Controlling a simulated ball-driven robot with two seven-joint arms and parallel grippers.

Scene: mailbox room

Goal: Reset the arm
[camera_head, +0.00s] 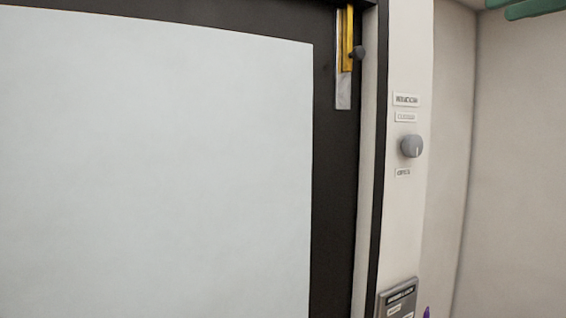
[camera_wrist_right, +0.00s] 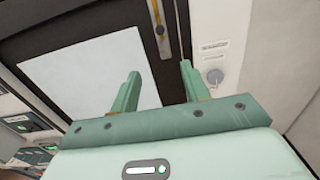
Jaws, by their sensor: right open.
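My right gripper (camera_wrist_right: 158,72) shows in the right wrist view. Its two green fingers stand well apart with nothing between them. Beyond them are a dark-framed door and a wall strip with a knob, and I see no contact with either. In the head view, a piece of green at the top right corner matches the gripper's colour, but too little of it shows to tell which part it is. My left gripper is not in view.
The dark door (camera_head: 335,200) with a large pale panel (camera_head: 160,160) fills the left of the head view. A yellow latch (camera_head: 347,40) is at its top right. A grey knob (camera_head: 411,146) with labels sits on the wall strip. A grey box (camera_head: 397,300) is below.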

